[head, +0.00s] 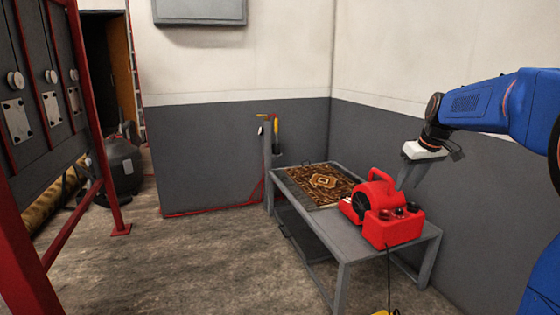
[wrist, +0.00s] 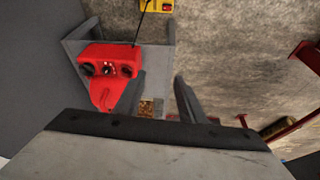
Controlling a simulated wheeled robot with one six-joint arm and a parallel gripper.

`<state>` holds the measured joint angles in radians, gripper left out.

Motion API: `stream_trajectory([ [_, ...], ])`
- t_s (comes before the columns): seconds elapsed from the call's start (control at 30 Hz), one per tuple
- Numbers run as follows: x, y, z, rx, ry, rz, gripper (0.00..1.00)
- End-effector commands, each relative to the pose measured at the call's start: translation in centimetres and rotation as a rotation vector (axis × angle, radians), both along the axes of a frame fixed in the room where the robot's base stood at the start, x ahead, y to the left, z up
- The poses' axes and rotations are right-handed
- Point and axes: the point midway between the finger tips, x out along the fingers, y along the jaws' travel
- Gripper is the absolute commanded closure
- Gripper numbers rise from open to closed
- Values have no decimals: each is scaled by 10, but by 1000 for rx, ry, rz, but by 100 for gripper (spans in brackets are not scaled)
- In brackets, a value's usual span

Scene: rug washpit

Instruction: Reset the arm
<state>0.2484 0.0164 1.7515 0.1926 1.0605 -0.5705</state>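My blue arm reaches in from the right in the head view. My gripper (head: 403,180) hangs below its wrist, above and behind the red machine (head: 393,229) on the grey table (head: 343,238). In the wrist view the two dark fingers of my gripper (wrist: 159,84) stand apart with nothing between them. The red machine also shows in the wrist view (wrist: 108,58), left of the fingers. The fingertips look small and partly blend with the wall in the head view.
A patterned rug (head: 318,184) lies on the table behind the red machine. A post with a yellow-handled tool (head: 276,134) stands by the table's far end. A dark panel rack with red posts (head: 88,120) is at the left. The middle floor is clear.

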Motion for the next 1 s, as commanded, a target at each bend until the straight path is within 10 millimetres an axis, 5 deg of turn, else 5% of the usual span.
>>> stream_trajectory([
  [0.47, -160, 69, -7, -4, -11, -95, 64],
  [1.0, -330, 107, -77, 2, -38, -203, 64],
])
